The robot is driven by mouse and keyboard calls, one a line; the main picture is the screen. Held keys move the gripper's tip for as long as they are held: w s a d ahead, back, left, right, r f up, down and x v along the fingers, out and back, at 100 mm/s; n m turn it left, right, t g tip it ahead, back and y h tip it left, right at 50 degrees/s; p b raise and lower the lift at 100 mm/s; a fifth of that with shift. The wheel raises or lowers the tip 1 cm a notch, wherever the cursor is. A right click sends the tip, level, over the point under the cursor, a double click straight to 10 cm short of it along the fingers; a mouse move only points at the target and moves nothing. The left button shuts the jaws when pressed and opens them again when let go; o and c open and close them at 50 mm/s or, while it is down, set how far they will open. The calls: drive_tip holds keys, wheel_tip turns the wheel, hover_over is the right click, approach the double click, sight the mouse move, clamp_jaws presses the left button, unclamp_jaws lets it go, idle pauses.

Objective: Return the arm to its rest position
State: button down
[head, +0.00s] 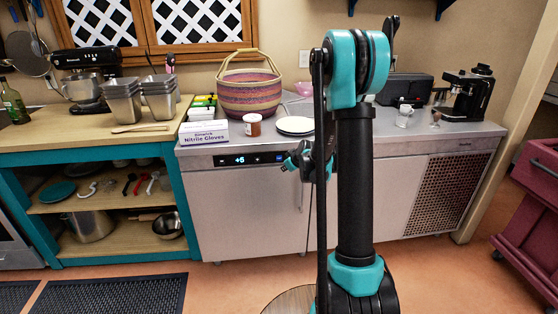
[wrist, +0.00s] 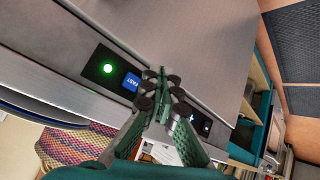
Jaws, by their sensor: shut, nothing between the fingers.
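My gripper (wrist: 162,92) is shut and empty in the wrist view, its fingertips together in front of the steel front of the counter fridge. In the head view my gripper (head: 291,164) is small and partly hidden by my own arm, in front of the fridge's upper edge. My arm stands tall in the middle of the head view, its upper link upright and the elbow high. I cannot tell from the pictures whether the fingertips touch the fridge.
The steel counter fridge (head: 240,205) stands close ahead. On it are a woven basket (head: 249,92), a glove box (head: 204,133), a brown jar (head: 252,125), plates (head: 295,125) and a coffee machine (head: 469,95). A red cart (head: 540,200) stands right. Floor between is clear.

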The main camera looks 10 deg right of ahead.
drive_tip(key=s+d+m+g+h, duration=0.1)
drive_tip(key=s+m+g, duration=0.1)
drive_tip(key=s, duration=1.7)
drive_tip(key=s+d+m+g+h, duration=0.1)
drive_tip(key=s+m, duration=0.4)
drive_tip(key=s, duration=1.4)
drive_tip(key=shift+d+r+g+h, duration=0.15)
drive_tip(key=shift+d+g+h, duration=0.15)
drive_tip(key=shift+g+h, duration=0.35)
